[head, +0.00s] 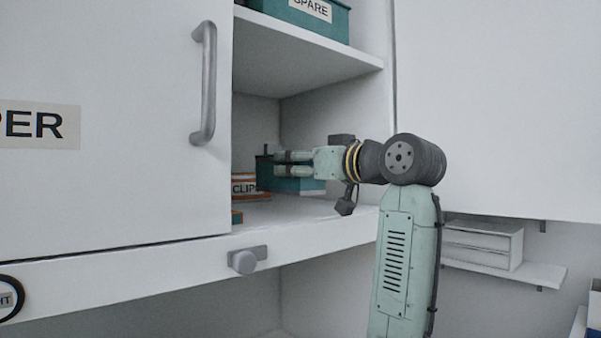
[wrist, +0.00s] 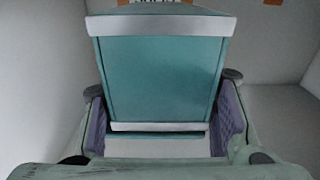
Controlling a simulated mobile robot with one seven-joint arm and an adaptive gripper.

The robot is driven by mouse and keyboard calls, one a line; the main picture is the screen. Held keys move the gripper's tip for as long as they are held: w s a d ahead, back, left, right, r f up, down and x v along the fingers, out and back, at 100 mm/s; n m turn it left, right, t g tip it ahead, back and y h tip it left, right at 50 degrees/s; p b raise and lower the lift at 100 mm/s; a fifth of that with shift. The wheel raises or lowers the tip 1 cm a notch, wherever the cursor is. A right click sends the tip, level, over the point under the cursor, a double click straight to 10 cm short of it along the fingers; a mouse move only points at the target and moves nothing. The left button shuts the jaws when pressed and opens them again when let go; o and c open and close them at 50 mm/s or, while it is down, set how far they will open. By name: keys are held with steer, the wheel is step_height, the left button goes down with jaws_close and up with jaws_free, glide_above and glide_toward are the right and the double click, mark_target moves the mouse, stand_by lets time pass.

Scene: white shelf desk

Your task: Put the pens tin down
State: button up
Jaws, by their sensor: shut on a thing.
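In the head view my gripper (head: 292,163) reaches from the right into the open cupboard, and the teal tin (head: 305,186) shows behind and below the fingers. The tin is low over the shelf board (head: 290,212); I cannot tell whether it touches.
An orange-and-white tin marked CLIPS (head: 246,187) stands just left of the teal tin. A small orange-and-teal thing (head: 237,217) lies near the door edge. A teal SPARE box (head: 305,15) sits on the upper shelf (head: 300,50). The cupboard door with its handle (head: 205,85) is at left.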

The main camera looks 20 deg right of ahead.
steer(key=shift+w+d, duration=0.35)
steer(key=shift+w, duration=0.35)
steer(key=shift+f+p, duration=0.4)
steer(key=shift+f, duration=1.4)
steer(key=shift+f, duration=0.15)
steer(key=o, duration=1.2)
steer(key=shift+s, duration=0.2)
steer(key=b+v, duration=0.3)
steer(key=v, duration=0.8)
steer(key=shift+s+d, duration=0.15)
steer(key=shift+s, duration=0.2)
